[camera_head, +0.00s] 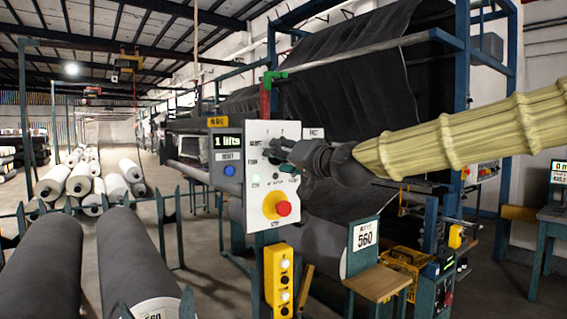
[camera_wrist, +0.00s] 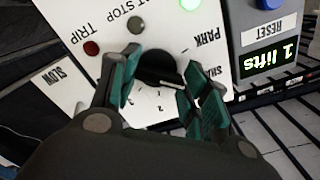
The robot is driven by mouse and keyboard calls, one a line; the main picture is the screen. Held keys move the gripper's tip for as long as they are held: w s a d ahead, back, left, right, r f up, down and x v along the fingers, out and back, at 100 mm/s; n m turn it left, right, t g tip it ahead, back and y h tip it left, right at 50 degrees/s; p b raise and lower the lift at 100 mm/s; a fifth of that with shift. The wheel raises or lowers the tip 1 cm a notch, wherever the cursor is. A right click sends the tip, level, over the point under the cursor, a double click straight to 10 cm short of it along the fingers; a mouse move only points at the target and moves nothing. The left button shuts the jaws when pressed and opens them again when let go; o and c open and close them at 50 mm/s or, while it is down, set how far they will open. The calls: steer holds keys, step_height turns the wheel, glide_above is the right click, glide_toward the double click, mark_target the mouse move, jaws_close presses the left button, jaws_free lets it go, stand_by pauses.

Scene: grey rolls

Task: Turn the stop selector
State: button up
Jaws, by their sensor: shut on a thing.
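The stop selector (camera_wrist: 158,68) is a round black knob on a white control panel (camera_head: 258,197). In the wrist view it sits between the two green-padded fingers of my gripper (camera_wrist: 155,82), which are shut on it. Printed labels and numbers surround the knob, among them "PARK" and "TRIP". My arm has a pale yellow ribbed sleeve.
A red button (camera_head: 283,208) on a yellow base is lower on the panel. A "1 lifts" display (camera_head: 228,141) and a blue reset button (camera_head: 229,170) are to its left. A yellow push-button box (camera_head: 279,280) hangs below. Large grey rolls (camera_head: 140,262) lie at the lower left.

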steer(key=shift+n+b, duration=0.35)
steer(key=shift+n, duration=0.45)
steer(key=o, duration=1)
steer(key=v, duration=1.2)
